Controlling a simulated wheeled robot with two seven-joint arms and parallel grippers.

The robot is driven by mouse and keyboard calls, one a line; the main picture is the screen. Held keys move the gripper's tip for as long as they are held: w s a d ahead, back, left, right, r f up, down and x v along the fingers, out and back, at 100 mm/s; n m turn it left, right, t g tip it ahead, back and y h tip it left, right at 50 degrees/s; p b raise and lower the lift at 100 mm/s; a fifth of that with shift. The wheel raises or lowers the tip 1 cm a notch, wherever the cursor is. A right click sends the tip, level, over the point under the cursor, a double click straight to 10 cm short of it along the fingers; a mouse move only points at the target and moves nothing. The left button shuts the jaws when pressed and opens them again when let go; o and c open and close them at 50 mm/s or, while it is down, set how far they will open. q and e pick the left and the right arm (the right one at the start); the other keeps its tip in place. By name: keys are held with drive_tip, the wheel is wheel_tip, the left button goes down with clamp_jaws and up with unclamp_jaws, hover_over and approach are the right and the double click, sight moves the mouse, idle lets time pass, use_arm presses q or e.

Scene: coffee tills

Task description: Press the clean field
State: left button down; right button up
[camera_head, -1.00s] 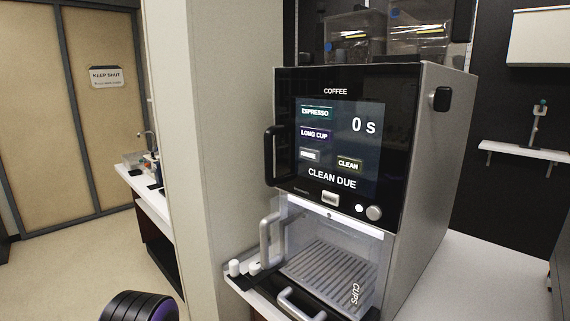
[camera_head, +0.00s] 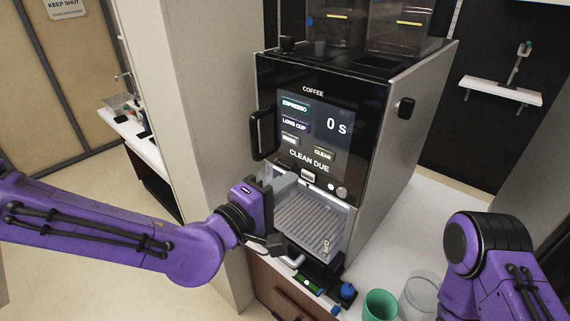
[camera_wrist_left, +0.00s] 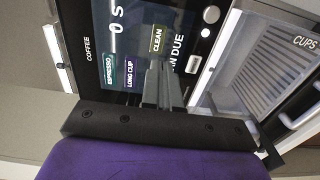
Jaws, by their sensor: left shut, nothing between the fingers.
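The CLEAN field (camera_head: 323,154) is a small dark olive label on the coffee machine's screen (camera_head: 345,117), which reads CLEAN DUE and 0 s. In the left wrist view the CLEAN field (camera_wrist_left: 158,38) lies just beyond the fingertips. My left gripper (camera_head: 288,182) is in front of the machine, below and left of the field in the head view. Its fingers (camera_wrist_left: 160,68) are shut with nothing between them and overlap the lower screen in the wrist view. Contact cannot be told. My right arm shows at lower right, its gripper out of view.
The coffee machine (camera_head: 383,160) has a black handle (camera_head: 263,133) left of the screen and an open cup bay with a drip grid (camera_head: 308,222) below. A green cup (camera_head: 380,305) and a clear container (camera_head: 420,292) stand on the counter at front right.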

use_arm(q)
drive_tip(key=x, duration=0.7)
drive_tip(key=shift+w+d+r, duration=0.15)
drive_tip(key=shift+w+d, duration=0.1)
drive_tip(key=shift+w, duration=0.05)
drive_tip(key=shift+w+d, duration=0.15)
drive_tip(key=shift+w, duration=0.15)
drive_tip(key=shift+w+d, duration=0.1)
drive_tip(key=shift+w+d, duration=0.25)
drive_tip(key=shift+w, duration=0.15)
approach(322, 154)
drive_tip(key=shift+x, duration=1)
